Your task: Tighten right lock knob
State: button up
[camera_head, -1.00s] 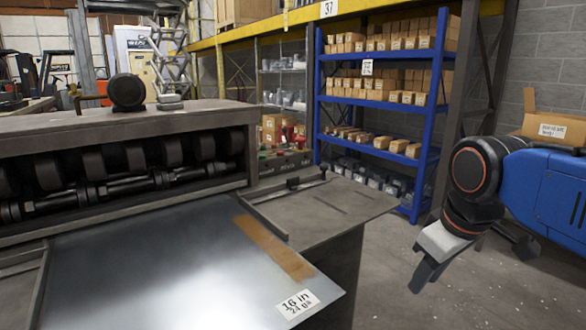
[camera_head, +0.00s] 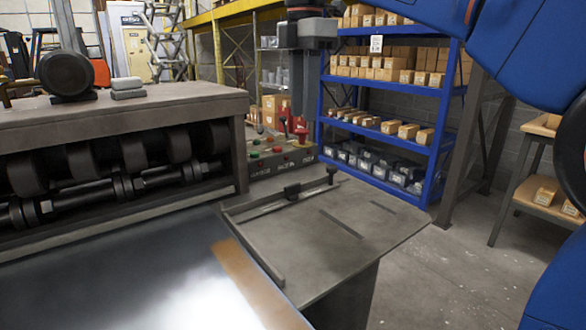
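On the right side table (camera_head: 375,232) of the forming machine, a small black knob-like part (camera_head: 292,191) sits on a thin metal bar. Another small dark upright part (camera_head: 332,174) stands at the bar's far right end. I cannot tell for sure which of the two is the right lock knob. My gripper (camera_head: 302,112) hangs pointing down from the top middle, above and behind the bar in the picture, apart from both parts. Its fingers are dark and seen nearly edge-on, so their opening does not show. Nothing is seen held in it.
The metal sheet (camera_head: 150,275) with a brown strip lies on the machine bed at left. The rollers (camera_head: 130,155) stand behind it. A control panel with red and green buttons (camera_head: 278,168) is behind the side table.

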jog(key=w+a+n, duration=0.1)
jog(key=a, duration=0.1)
send_near(294, 184)
notch_tip(294, 184, down, 8)
jog(key=shift+w+f, duration=0.1)
jog(key=shift+w, duration=0.1)
dwell(0.5)
grip_shut()
